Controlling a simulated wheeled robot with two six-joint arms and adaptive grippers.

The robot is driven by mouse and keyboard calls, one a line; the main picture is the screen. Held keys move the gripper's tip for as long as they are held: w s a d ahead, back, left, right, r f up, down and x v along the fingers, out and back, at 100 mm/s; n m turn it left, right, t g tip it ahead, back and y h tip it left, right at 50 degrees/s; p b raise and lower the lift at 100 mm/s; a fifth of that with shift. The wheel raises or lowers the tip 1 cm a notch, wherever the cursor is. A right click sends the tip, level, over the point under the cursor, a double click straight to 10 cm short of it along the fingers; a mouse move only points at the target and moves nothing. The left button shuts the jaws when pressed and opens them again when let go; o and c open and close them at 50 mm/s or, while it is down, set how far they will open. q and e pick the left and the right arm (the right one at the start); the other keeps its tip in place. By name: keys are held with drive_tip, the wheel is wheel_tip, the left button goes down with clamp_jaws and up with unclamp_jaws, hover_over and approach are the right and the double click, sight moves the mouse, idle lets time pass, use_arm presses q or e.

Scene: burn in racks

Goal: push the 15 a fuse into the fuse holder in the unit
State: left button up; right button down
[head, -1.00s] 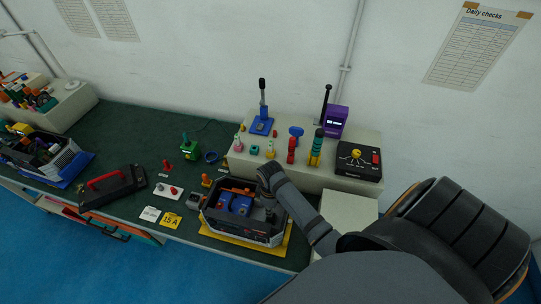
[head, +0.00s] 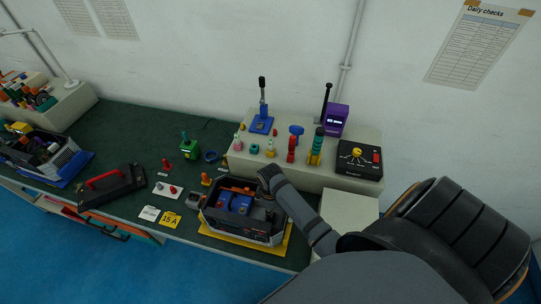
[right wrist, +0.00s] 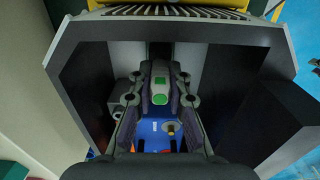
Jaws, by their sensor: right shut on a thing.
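The unit (head: 237,229) is a dark open-topped box on the bench, with blue parts and an orange part inside. My right arm reaches over its right side, and my right gripper (right wrist: 160,97) points down into it. In the right wrist view the fingers are shut on a small pale grey piece with green ends (right wrist: 160,78), which appears to be the 15 A fuse. Below the fingers is a blue part (right wrist: 155,130) with a round brass-coloured detail. The fuse holder cannot be told apart, and whether the fuse touches it is hidden. My left gripper is out of view.
The unit stands on a yellow mat (head: 229,239). A yellow 15 A card (head: 171,219) and a white card (head: 149,214) lie to its left. A raised grey shelf (head: 240,166) with several tools stands behind. The dark walls (right wrist: 82,85) enclose the gripper closely.

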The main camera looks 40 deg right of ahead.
drive_tip(key=shift+f, duration=0.45)
drive_tip(key=c, duration=1.2)
unclamp_jaws()
wheel_tip(320, 180, up, 12)
